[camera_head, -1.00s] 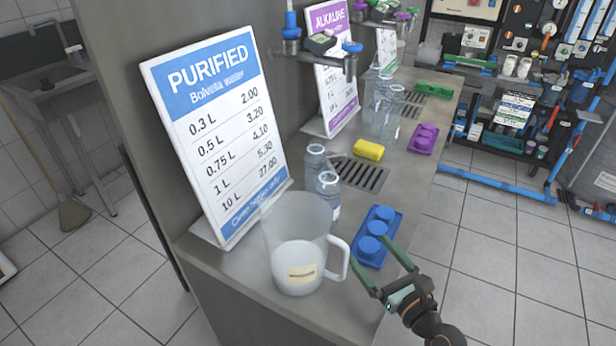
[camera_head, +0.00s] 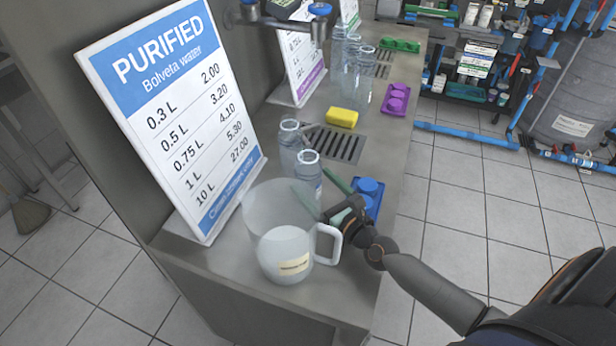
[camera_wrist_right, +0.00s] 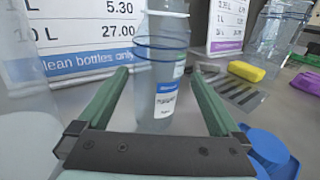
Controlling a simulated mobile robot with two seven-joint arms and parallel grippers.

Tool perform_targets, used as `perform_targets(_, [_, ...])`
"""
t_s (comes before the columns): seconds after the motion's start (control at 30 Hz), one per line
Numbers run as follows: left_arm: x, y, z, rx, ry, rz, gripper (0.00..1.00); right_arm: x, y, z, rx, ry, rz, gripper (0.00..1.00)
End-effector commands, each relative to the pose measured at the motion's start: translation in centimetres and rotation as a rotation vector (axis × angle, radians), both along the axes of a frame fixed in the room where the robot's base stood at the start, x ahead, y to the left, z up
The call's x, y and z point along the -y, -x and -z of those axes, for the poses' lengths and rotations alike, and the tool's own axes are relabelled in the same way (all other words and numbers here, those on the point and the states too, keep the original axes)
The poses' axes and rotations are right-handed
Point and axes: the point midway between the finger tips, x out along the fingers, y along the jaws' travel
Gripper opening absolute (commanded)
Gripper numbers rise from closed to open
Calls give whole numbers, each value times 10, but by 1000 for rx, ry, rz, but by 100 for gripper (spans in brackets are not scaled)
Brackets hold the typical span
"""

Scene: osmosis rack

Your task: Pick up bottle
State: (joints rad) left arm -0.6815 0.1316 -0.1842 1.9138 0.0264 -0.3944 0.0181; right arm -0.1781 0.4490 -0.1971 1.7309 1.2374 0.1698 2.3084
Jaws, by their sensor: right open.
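Two clear empty bottles stand upright on the counter by the purified-water sign. In the right wrist view that bottle appears between the two fingers (camera_wrist_right: 160,72), with gaps on both sides. I cannot tell how deep it sits between them. My left gripper is not in view.
A translucent jug (camera_head: 283,245) stands close in front of the bottles, near my right fingers. A blue cap holder (camera_head: 371,190) is right of them. A yellow sponge (camera_head: 342,117) and drain grate (camera_head: 340,146) lie behind. The price sign (camera_head: 170,110) stands left.

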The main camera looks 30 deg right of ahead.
Motion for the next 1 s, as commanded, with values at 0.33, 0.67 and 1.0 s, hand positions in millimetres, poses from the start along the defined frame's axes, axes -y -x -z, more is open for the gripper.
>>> perform_targets(0.33, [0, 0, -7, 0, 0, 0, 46, -8, -33, -1, 1, 0, -1, 100])
perform_targets(0.67, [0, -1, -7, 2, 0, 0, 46, -10, -54, 1, -1, 0, -1, 100])
perform_targets(1.0, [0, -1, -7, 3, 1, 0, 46, -10, -53, 1, -1, 0, -1, 79])
